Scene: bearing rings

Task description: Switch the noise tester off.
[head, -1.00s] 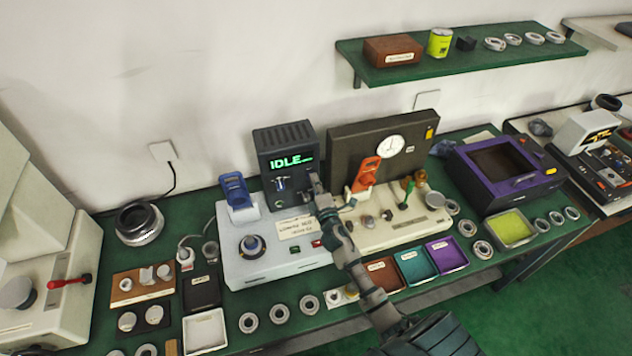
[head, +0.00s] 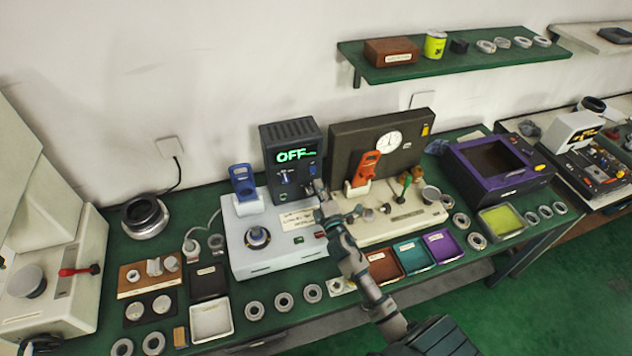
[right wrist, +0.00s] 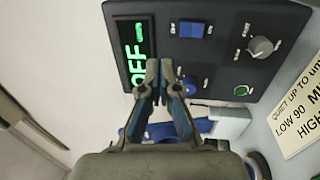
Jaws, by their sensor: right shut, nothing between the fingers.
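The noise tester (head: 268,256) is a pale box with a dark control unit (head: 293,135) at its back. The unit's screen reads OFF in green, and it shows in the right wrist view (right wrist: 136,50) too. That view also shows a blue rocker switch (right wrist: 192,30) between OFF and ON labels, a grey knob (right wrist: 262,46), a green button (right wrist: 243,90) and a partly hidden blue knob (right wrist: 190,85). My right gripper (head: 319,186) is shut and empty in front of the unit's lower right; its fingertips (right wrist: 160,66) cover part of the panel. My left gripper is out of view.
A blue clamp (head: 242,181) stands on the tester's left. To the right are a cream device with an orange lever (head: 364,168) and a dark case with a dial (head: 345,140). Rings and trays (head: 383,265) line the bench front. A shelf (head: 460,62) hangs above.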

